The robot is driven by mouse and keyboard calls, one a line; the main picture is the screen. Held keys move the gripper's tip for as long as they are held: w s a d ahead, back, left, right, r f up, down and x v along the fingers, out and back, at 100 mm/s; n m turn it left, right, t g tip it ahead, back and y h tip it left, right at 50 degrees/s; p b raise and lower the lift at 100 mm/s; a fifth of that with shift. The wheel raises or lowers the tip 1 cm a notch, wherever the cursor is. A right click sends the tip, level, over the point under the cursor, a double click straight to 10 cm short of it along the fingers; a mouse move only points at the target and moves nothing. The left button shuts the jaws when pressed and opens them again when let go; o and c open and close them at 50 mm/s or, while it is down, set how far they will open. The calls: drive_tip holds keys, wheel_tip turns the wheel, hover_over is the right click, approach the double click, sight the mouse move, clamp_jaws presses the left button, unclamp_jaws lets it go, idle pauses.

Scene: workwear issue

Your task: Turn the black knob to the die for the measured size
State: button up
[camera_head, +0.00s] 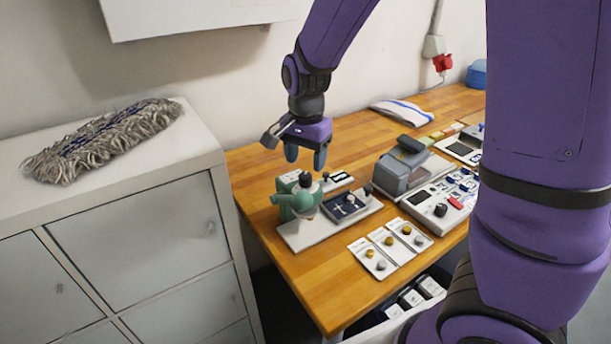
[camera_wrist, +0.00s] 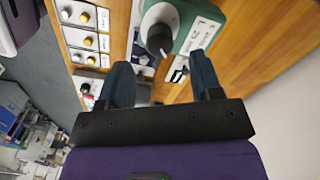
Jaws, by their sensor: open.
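A green press (camera_head: 297,205) stands on a pale base plate at the left part of the wooden table. A black knob (camera_head: 306,181) sits on top of it; it also shows in the wrist view (camera_wrist: 159,38), round and dark against the green body (camera_wrist: 192,28). A white label with small print, too small to read, lies beside it. My gripper (camera_head: 306,158) is open and empty above the press, its fingers pointing down. In the wrist view its two fingers (camera_wrist: 163,75) are apart, with the knob ahead between them, not touched. The knob's setting cannot be read.
Several white cards (camera_head: 390,249) with round buttons lie in front. A white device (camera_head: 428,211) with another black knob (camera_head: 440,210) and a grey machine (camera_head: 394,177) stand right. A cabinet (camera_head: 138,232) bounds the left.

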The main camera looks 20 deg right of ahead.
sight(306, 174)
drive_tip(key=shift+f, duration=2.65)
drive_tip(key=shift+c, duration=0.3)
drive_tip(key=c, duration=0.9)
drive_tip(key=shift+o, duration=0.2)
